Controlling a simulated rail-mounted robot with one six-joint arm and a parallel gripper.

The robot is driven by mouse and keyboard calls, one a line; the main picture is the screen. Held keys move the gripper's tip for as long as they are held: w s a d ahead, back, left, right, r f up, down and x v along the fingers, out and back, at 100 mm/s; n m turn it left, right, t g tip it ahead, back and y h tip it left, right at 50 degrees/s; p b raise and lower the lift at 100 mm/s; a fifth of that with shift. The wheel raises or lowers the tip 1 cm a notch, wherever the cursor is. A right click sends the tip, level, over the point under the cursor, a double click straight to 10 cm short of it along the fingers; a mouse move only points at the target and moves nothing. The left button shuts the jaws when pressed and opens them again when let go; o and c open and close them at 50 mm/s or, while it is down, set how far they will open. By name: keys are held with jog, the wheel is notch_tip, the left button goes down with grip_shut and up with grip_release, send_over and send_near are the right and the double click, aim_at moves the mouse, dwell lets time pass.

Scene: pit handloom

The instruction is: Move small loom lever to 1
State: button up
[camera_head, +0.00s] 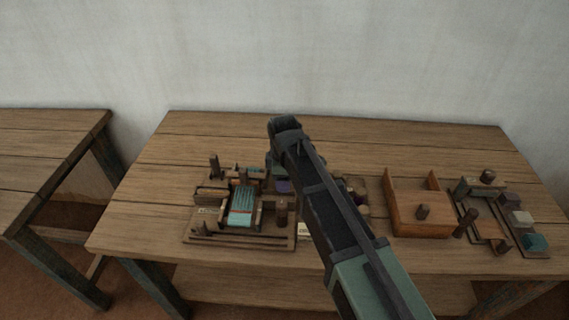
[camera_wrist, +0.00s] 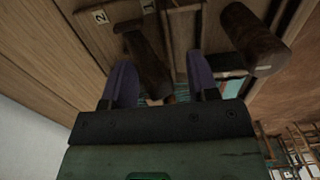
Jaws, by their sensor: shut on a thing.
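In the wrist view, a dark wooden lever (camera_wrist: 148,62) stands between the two purple fingers of my gripper (camera_wrist: 162,88). My gripper is shut on this lever. A plate marked 2 (camera_wrist: 100,16) lies to the left of the lever's far end, and a plate marked 1 (camera_wrist: 148,5) lies just right of it.
A thick dark wooden peg (camera_wrist: 255,40) stands right of my fingers in the wrist view. On the table (camera_head: 400,150), an open wooden box (camera_head: 420,222) and a rack with coloured blocks (camera_head: 522,218) stand to the right. The table's back is clear. A second table (camera_head: 45,140) stands left.

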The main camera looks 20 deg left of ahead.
jog(key=shift+o, duration=0.8)
jog(key=shift+s, duration=0.1)
notch_tip(320, 180, up, 7)
jog(key=p, duration=0.7)
jog(key=shift+f, duration=0.15)
